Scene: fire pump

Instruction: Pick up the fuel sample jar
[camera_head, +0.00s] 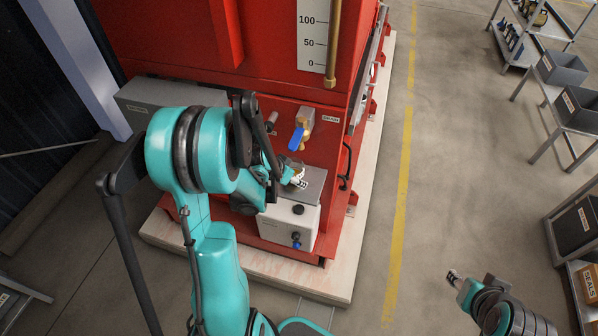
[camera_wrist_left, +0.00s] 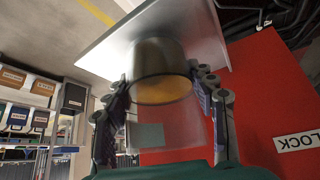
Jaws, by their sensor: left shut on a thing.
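The fuel sample jar (camera_wrist_left: 160,75) is a clear jar with amber liquid. In the left wrist view it sits between the two fingers of my left gripper (camera_wrist_left: 165,105), which is shut on it. The jar's far end is at or very near the grey metal plate (camera_wrist_left: 205,35); I cannot tell whether they touch. In the head view my left gripper (camera_head: 297,179) is over the grey top of the white box (camera_head: 284,228), and my arm and fingers mostly hide the jar. My right gripper (camera_head: 454,278) is over the floor at lower right, with its opening unclear.
The red tank housing (camera_head: 190,45) rises behind the box. A drain valve with a blue handle (camera_head: 296,139) stands close behind my left gripper. A black handle (camera_head: 346,165) is at the right. Shelves with grey bins (camera_head: 562,68) stand at far right; the floor between is clear.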

